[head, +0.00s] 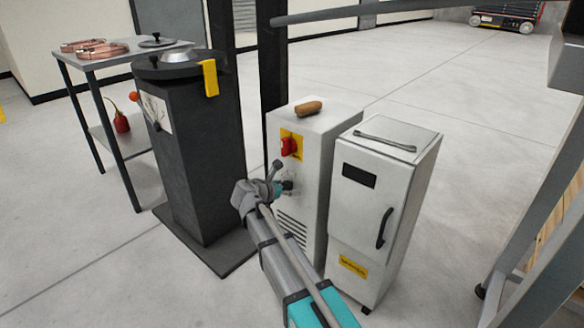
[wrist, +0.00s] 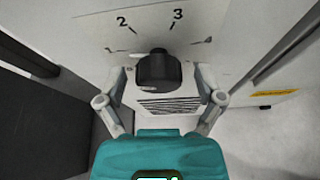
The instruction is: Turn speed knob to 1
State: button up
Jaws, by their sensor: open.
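The black speed knob (wrist: 157,70) sits on the white cabinet's front panel in the wrist view. A printed 2 and 3 show above it, and fainter marks at left and right are hard to read. The knob's pointer setting cannot be told. My gripper (wrist: 159,78) is open, with one finger on each side of the knob. A gap seems to show on both sides. In the head view my gripper (head: 276,182) is at the front of the white cabinet (head: 311,190), and the dark knob (head: 288,186) is partly hidden by it.
A red rotary switch on a yellow plate (head: 291,144) sits above the knob. A wooden-handled item (head: 309,108) lies on the cabinet. A second white cabinet (head: 375,220) stands close right. A dark pedestal (head: 205,165) stands left. Open floor lies behind.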

aim_at(291, 160)
jog(key=shift+r+p, duration=4.95)
jog(key=shift+r, duration=0.1)
